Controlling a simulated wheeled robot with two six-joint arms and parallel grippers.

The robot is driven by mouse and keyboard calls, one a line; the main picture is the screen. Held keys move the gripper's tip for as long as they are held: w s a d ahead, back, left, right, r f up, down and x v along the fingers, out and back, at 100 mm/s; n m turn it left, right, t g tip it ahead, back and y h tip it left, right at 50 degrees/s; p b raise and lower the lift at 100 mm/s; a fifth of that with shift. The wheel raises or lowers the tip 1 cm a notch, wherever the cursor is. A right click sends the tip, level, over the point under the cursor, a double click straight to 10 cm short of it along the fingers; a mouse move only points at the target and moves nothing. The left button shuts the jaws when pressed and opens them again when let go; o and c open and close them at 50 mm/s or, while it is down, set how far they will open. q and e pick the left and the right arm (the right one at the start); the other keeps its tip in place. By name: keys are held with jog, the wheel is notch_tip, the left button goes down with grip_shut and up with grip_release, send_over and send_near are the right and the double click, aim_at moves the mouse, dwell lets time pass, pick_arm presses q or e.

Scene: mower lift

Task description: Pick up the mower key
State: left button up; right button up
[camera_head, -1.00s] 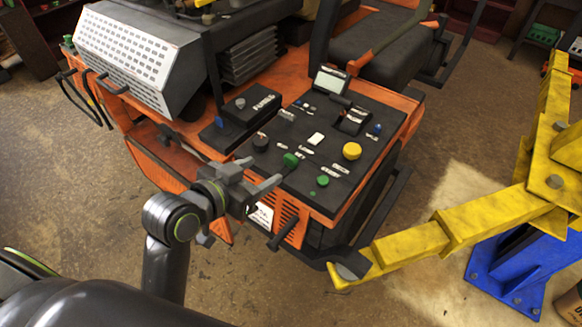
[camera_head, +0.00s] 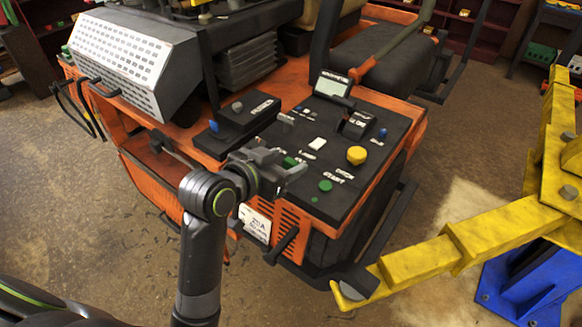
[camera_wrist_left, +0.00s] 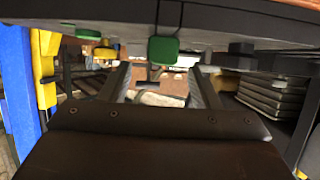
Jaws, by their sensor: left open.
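A black control panel (camera_head: 345,190) sits on the orange mower. I cannot make out a clear key shape; a green block-like piece (camera_head: 290,161) on the panel may be its head. My left gripper (camera_head: 292,160) is open at the panel's near left edge, its fingertips by this green piece and partly covering it. In the left wrist view, the green piece (camera_wrist_left: 163,50) shows in line with the gap between the two fingers (camera_wrist_left: 160,88), near the panel edge. Contact cannot be told. My right gripper is not in view.
A round green button (camera_head: 325,185) and a yellow button (camera_head: 357,155) stand on the panel. A dark box (camera_head: 245,112) with small knobs is at its left. A yellow lift arm (camera_head: 440,255) on a blue base (camera_head: 525,285) stands at right. Floor shows at left.

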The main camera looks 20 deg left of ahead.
aim_at(289, 162)
pick_arm(q)
jog(key=shift+f+p+x, duration=0.1)
jog(key=shift+p+x, duration=0.25)
jog(key=shift+x, duration=0.95)
jog(key=shift+f+p+x, duration=0.15)
jog(key=shift+p+x, duration=0.15)
jog(key=shift+x, duration=1)
jog(key=shift+s+a, duration=0.1)
jog(key=c, duration=1)
